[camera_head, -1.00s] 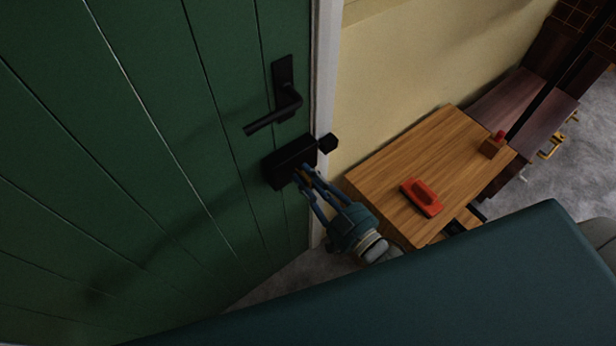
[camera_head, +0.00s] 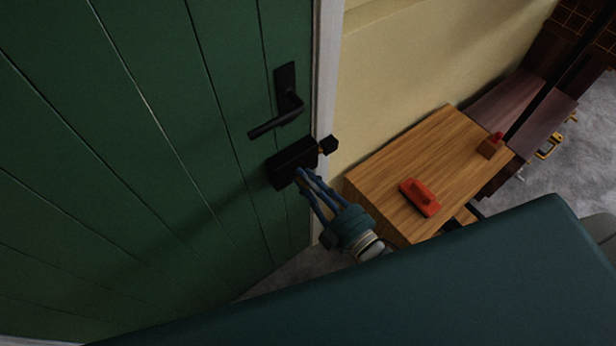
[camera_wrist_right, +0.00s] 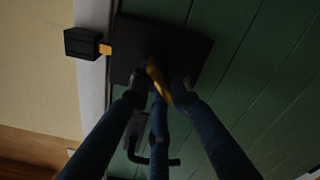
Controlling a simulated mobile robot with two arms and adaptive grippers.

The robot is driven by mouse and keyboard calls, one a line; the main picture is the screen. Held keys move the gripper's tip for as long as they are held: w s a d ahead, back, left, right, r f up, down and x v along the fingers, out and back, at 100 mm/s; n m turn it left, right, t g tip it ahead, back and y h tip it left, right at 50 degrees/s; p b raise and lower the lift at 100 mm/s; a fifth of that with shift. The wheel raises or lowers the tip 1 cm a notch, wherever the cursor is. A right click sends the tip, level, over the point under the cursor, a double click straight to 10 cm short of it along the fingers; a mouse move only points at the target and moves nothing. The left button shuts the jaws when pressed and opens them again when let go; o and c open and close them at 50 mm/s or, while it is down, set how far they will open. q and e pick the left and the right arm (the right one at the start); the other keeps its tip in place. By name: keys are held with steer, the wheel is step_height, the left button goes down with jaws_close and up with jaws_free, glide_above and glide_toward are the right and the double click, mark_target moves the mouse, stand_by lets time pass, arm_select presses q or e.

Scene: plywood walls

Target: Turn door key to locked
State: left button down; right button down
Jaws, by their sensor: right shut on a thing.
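The green door (camera_head: 170,130) fills the left of the head view, with a black lever handle (camera_head: 275,125) on it. Below the handle is a black lock box (camera_head: 287,162). My right gripper (camera_head: 301,174) is at the lock face. In the right wrist view the lock box (camera_wrist_right: 160,50) is in front of the fingers, and my right gripper (camera_wrist_right: 157,90) is shut on the yellow key (camera_wrist_right: 158,82), which looks tilted. A yellow bolt (camera_wrist_right: 105,49) spans between the lock box and a black catch (camera_wrist_right: 82,44) on the frame. My left gripper is not in view.
A wooden table (camera_head: 450,150) stands right of the door, with a red-handled block (camera_head: 420,197) and a small brown box with a red top (camera_head: 490,146) on it. A white door frame (camera_head: 326,60) borders the door. A dark teal surface crosses the bottom right.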

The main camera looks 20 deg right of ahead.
steer(key=n, duration=0.4)
steer(key=shift+a+n, duration=0.15)
steer(key=shift+n, duration=0.25)
steer(key=shift+s+a+f+n+b, duration=0.1)
steer(key=shift+n+b, duration=0.15)
steer(key=shift+n, duration=0.85)
steer(key=shift+f+n+b, duration=0.1)
steer(key=shift+n+b, duration=0.1)
steer(key=shift+n, duration=0.9)
steer(key=c, duration=1.6)
jaws_free()
steer(key=shift+s, duration=0.1)
steer(key=v, duration=1.1)
steer(key=shift+s+r, duration=0.1)
steer(key=shift+s, duration=0.3)
